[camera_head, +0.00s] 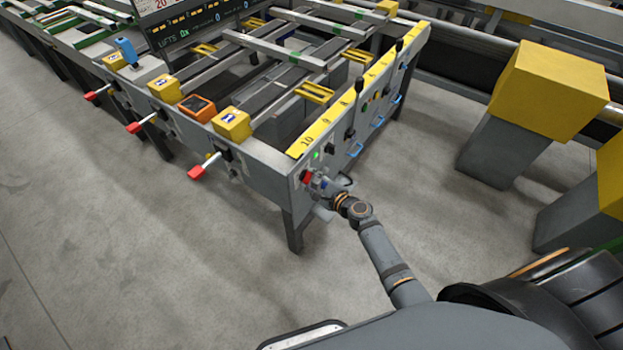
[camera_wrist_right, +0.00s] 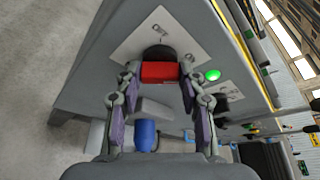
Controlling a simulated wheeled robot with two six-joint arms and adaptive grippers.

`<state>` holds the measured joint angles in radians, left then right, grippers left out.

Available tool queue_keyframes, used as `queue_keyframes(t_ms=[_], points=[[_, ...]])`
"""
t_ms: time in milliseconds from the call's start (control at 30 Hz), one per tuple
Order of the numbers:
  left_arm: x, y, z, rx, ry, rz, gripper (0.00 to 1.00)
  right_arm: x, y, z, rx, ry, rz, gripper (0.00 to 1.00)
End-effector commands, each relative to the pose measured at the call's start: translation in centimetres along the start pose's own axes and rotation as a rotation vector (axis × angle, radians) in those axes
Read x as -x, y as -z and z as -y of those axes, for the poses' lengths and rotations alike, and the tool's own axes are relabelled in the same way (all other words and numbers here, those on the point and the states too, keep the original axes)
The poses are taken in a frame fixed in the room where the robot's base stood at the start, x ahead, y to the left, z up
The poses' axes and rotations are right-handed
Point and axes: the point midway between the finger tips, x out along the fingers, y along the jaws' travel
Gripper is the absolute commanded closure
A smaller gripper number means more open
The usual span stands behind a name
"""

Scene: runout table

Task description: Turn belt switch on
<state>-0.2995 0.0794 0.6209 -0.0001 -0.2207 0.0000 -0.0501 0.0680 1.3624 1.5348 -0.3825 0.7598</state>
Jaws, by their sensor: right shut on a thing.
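A switch with a red handle (camera_head: 306,177) sits on the near end panel of the runout table (camera_head: 270,155). My left gripper is not in view.
A black knob (camera_wrist_right: 221,103) is on the panel near the lamp. Black levers (camera_head: 359,87) and blue handles (camera_head: 354,150) stick out along this side. Red-handled levers (camera_head: 204,166) stick out on the left side. Yellow-topped grey posts (camera_head: 548,88) stand at right. The floor between is clear.

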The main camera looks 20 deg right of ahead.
Motion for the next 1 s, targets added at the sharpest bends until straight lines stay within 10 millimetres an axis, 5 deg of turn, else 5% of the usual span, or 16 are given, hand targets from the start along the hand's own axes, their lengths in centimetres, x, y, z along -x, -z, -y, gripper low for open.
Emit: queue_keyframes(t_ms=[267, 300, 433, 767, 1000], points=[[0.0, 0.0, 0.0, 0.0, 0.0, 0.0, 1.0, 0.0, 0.1, -0.1, -0.003, -0.001, -0.001, 0.92], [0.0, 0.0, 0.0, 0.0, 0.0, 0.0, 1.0, 0.0, 0.1, -0.1, -0.003, -0.001, -0.001, 0.55], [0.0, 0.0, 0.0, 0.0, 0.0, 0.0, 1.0, 0.0, 0.0, -0.1, -0.003, 0.0, 0.0, 0.38], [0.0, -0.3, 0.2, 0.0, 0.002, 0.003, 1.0, 0.2, 0.0, 0.0, -0.001, 0.0, 0.0, 0.38], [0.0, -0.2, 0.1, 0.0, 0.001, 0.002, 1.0, 4.8, 0.1, -0.1, 0.003, -0.002, -0.002, 0.38]])
